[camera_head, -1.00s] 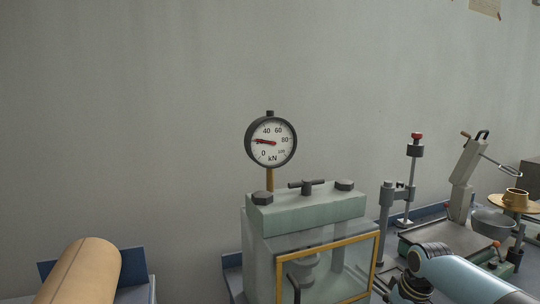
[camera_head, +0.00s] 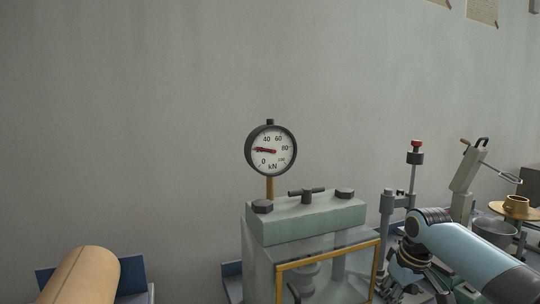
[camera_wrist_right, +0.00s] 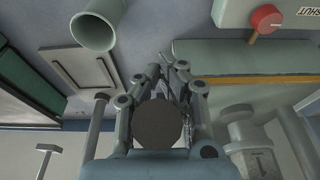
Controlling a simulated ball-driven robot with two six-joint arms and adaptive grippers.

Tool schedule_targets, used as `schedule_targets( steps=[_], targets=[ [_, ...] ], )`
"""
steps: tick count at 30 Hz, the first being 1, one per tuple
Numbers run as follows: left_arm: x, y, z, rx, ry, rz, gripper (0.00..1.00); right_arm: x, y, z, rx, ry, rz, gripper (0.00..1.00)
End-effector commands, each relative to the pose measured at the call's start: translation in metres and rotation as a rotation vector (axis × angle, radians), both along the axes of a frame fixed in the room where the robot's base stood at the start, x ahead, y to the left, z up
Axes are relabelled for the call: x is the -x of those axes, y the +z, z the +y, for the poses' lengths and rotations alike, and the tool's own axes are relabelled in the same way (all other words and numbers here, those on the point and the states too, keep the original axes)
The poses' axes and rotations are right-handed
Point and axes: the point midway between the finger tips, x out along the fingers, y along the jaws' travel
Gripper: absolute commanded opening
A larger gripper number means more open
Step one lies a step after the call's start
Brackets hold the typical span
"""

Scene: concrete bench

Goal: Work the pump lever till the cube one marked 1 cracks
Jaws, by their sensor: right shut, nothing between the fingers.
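The press (camera_head: 305,220) stands at centre with a yellow-framed clear guard (camera_head: 330,252) at its front. Its round gauge (camera_head: 271,149) has a red needle pointing left, between 0 and 40. In the right wrist view a pale block with a dark upright mark (camera_wrist_right: 262,163), perhaps cube 1, shows below a round platen (camera_wrist_right: 240,130); I see no clear crack. My right gripper (camera_head: 398,284) is beside the press's right side. In the wrist view its fingers (camera_wrist_right: 167,75) are shut and empty, behind a dark disc. I cannot pick out the pump lever surely. My left gripper is out of view.
A red knob (camera_wrist_right: 265,18) sits near a "SHUT" label (camera_wrist_right: 288,10). A stand with a red top (camera_head: 415,150), a grey bowl (camera_head: 493,230) and a mixer-like device (camera_head: 468,180) stand at the right. A tan cylinder (camera_head: 80,278) lies at the lower left.

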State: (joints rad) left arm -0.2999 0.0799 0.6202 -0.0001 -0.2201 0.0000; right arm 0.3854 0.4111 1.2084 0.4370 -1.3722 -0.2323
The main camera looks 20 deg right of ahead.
Motion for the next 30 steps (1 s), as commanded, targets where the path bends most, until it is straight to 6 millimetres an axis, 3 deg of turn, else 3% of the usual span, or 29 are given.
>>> schedule_targets(
  steps=[24,30],
  targets=[
    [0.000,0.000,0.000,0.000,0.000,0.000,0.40,0.020,-0.079,-0.001,-0.003,-0.001,0.003,0.00],
    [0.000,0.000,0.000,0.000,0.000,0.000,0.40,0.021,-0.087,0.000,-0.002,0.000,0.002,0.00]
  ],
)
